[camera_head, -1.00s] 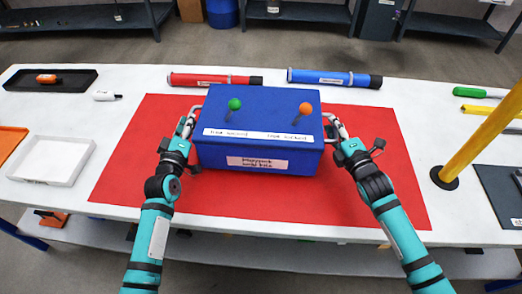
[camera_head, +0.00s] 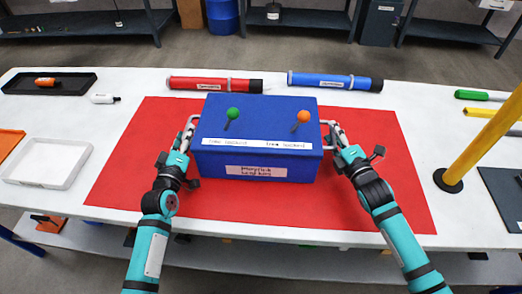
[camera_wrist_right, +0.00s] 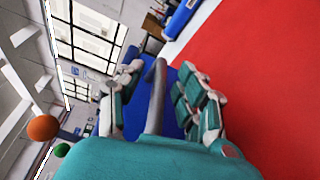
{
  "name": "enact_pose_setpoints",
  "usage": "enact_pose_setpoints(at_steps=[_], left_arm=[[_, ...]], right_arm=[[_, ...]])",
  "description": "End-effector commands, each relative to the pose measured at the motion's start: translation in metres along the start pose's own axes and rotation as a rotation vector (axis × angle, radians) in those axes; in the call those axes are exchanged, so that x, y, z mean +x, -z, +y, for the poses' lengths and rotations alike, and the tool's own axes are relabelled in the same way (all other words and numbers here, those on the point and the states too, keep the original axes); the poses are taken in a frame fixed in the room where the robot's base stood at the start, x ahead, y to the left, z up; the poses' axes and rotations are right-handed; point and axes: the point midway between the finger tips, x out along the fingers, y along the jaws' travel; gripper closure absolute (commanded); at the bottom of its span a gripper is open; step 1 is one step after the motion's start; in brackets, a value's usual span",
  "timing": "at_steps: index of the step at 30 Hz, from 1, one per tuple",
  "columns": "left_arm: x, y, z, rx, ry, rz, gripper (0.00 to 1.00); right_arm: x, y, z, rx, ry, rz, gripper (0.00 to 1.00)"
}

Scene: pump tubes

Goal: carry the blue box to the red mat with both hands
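The blue box (camera_head: 258,129) stands upright over the middle of the red mat (camera_head: 130,170), and its base appears to rest on it. It has a green knob (camera_head: 233,113), an orange knob (camera_head: 303,115) and a loop handle on each side. My left gripper (camera_head: 187,135) is at the left handle; its fingers are too small to judge. My right gripper (camera_head: 338,135) is at the right handle. In the right wrist view, the fingers of my right gripper (camera_wrist_right: 158,100) stand apart on both sides of the grey handle (camera_wrist_right: 157,90), with gaps showing.
A red tube (camera_head: 215,84) and a blue tube (camera_head: 334,80) lie behind the mat. A white tray (camera_head: 48,163) and a black tray (camera_head: 50,82) are at the left. A yellow post (camera_head: 485,140) stands at the right. Red mat is free around the box.

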Motion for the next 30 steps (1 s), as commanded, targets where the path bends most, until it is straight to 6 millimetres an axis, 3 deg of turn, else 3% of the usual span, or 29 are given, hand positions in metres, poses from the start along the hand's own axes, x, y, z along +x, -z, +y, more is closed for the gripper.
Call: enact_pose_setpoints(at_steps=[9, 15, 22, 30], left_arm=[[-0.068, 0.003, 0.002, 0.002, -0.006, 0.007, 0.64], [-0.094, 0.003, 0.003, 0.002, -0.009, 0.01, 0.64], [-0.101, 0.004, 0.004, 0.002, -0.011, 0.012, 0.64], [-0.1, 0.004, 0.004, 0.002, -0.011, 0.012, 0.64]], right_arm=[[0.0, 0.001, 0.0, 0.001, 0.0, 0.001, 0.63], [0.0, 0.001, 0.0, 0.001, 0.0, 0.001, 0.63], [-0.015, 0.001, -0.001, 0.001, 0.001, 0.001, 0.63], [-0.072, 0.001, -0.002, 0.0, 0.003, 0.002, 0.63]])
